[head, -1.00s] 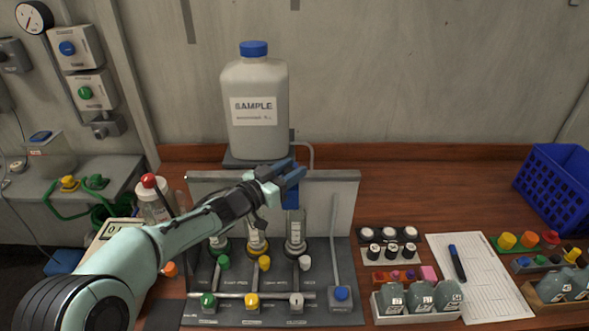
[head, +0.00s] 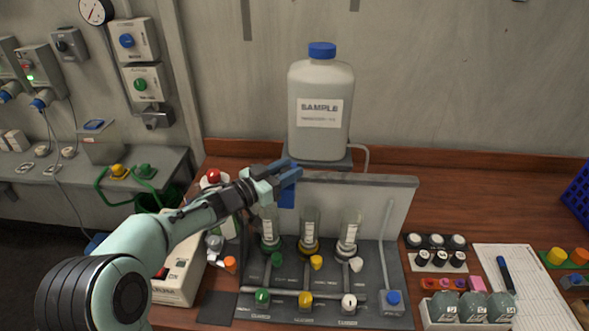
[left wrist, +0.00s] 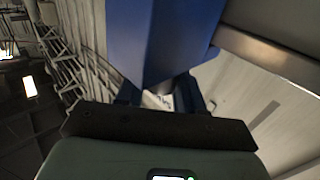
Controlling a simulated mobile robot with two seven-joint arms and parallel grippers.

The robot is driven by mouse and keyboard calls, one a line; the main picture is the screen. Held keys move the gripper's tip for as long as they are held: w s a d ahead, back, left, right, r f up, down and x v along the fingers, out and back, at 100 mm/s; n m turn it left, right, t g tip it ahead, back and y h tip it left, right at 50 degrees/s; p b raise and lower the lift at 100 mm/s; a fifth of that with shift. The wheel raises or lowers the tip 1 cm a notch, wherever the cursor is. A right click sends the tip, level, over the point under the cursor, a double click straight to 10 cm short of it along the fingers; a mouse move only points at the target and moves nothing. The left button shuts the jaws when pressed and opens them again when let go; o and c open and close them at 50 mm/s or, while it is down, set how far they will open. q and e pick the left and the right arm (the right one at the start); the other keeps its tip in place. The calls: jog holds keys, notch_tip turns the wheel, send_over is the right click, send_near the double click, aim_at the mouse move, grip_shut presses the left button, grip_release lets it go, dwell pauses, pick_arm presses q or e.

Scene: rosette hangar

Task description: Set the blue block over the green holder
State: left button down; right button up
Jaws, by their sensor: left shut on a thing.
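My left gripper (head: 290,172) is shut on the blue block (head: 287,197). The block hangs upright below the fingers, in front of the grey panel. It also fills the upper middle of the left wrist view (left wrist: 160,40). The green holder (head: 270,246) is the leftmost of three holders on the dark rack, with a clear labelled tube in it. In the head view the block shows above and slightly right of the green holder, apart from it. The exact depth between them is hard to tell. My right gripper is in neither view.
The yellow holder (head: 307,249) and a white-knobbed holder (head: 347,247) stand right of the green one. A large sample bottle (head: 320,110) is behind the panel (head: 385,200). A red-capped bottle (head: 214,180) is at left, by my arm. Small bottles (head: 472,308) stand at right.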

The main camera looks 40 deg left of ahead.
pick_arm(q)
jog(key=shift+s+a, duration=0.15)
jog(key=shift+a, duration=0.05)
jog(key=shift+f, duration=0.1)
jog(key=c, duration=0.8)
grip_release()
jog(key=b+v, duration=0.1)
jog(key=v, duration=1.2)
jog(key=shift+s+b, duration=0.25)
jog(key=shift+b, duration=0.05)
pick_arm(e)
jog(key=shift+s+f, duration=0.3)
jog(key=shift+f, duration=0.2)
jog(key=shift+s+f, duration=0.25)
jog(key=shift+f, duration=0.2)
